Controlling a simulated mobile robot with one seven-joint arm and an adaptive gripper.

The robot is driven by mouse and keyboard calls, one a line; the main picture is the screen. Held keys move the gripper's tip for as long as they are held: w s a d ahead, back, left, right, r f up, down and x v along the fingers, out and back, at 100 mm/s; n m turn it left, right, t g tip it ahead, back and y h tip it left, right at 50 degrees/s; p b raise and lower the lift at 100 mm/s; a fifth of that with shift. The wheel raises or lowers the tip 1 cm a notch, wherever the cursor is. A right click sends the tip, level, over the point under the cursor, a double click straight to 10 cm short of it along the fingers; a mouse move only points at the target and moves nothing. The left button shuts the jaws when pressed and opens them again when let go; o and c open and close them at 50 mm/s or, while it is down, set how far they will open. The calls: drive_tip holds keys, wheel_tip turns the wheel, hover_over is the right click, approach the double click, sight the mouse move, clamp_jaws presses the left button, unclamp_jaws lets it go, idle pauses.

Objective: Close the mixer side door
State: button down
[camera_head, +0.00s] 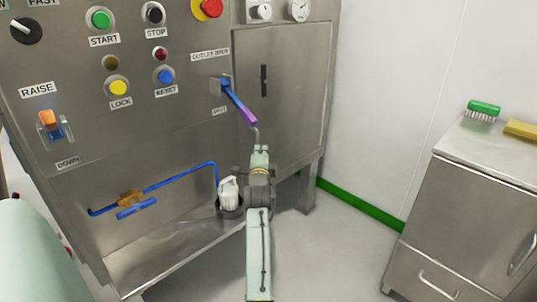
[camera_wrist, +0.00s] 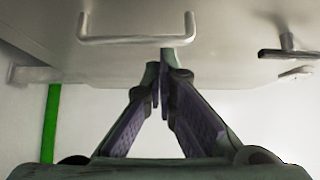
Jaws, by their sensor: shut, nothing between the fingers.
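The mixer side door (camera_head: 291,95) is a grey metal panel on the right part of the mixer, with a black handle (camera_head: 263,80). It sits near its frame; I cannot tell whether it is fully shut. In the wrist view, a grey metal panel (camera_wrist: 230,20) fills the top, with a pale U-shaped handle (camera_wrist: 137,39) and a dark handle (camera_wrist: 288,53). My gripper (camera_wrist: 162,75) is shut and empty.
A blue and purple outlet lever (camera_head: 236,101) sticks out left of the door. Control buttons and a blue pipe (camera_head: 180,180) are on the mixer front. A steel cabinet (camera_head: 450,215) with a green brush (camera_head: 483,108) stands at right. Floor between is clear.

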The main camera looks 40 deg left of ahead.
drive_tip(key=s+d+b, duration=0.1)
drive_tip(key=s+d, duration=0.1)
drive_tip(key=s, duration=0.8)
drive_tip(key=shift+d+b, duration=0.35)
